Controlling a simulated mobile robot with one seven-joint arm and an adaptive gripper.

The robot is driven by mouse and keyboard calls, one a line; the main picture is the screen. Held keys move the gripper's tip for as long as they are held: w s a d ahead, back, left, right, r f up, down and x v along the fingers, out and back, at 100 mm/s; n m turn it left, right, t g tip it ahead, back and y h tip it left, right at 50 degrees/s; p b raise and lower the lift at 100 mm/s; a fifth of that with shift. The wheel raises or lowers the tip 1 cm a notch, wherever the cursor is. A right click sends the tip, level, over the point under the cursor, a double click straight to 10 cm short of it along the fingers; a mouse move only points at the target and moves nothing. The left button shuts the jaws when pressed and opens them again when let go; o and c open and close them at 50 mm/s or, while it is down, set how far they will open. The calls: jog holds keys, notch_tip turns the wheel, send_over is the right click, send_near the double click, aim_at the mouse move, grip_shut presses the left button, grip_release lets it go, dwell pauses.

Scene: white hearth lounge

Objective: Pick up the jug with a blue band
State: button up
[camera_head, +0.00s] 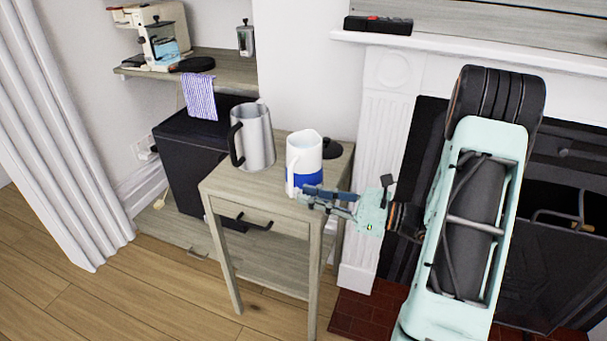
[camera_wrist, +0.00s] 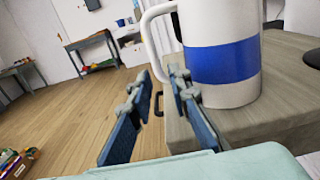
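The jug with a blue band (camera_head: 304,154) is white and stands upright on a small wooden side table (camera_head: 225,190). In the wrist view the jug (camera_wrist: 222,62) fills the upper right, and its white handle (camera_wrist: 152,40) faces left. My gripper (camera_head: 306,194) is low at the near side of the jug. In the wrist view my gripper (camera_wrist: 158,78) is open, with its two fingers apart. The lower end of the handle appears between the fingertips, and the right finger overlaps the jug's left side. I cannot tell whether a finger touches it.
A grey metal pitcher (camera_head: 257,138) with a black handle stands left of the jug. A black lidded item (camera_head: 331,149) is behind it at right. The white fireplace surround (camera_head: 368,170) is close on the right. Open wooden floor (camera_head: 75,270) lies left.

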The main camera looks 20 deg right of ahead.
aim_at(291, 197)
jog(key=b+x, duration=0.1)
jog(key=x, duration=0.4)
jog(key=shift+a+r, duration=0.2)
grip_shut()
jog(key=shift+r, duration=0.1)
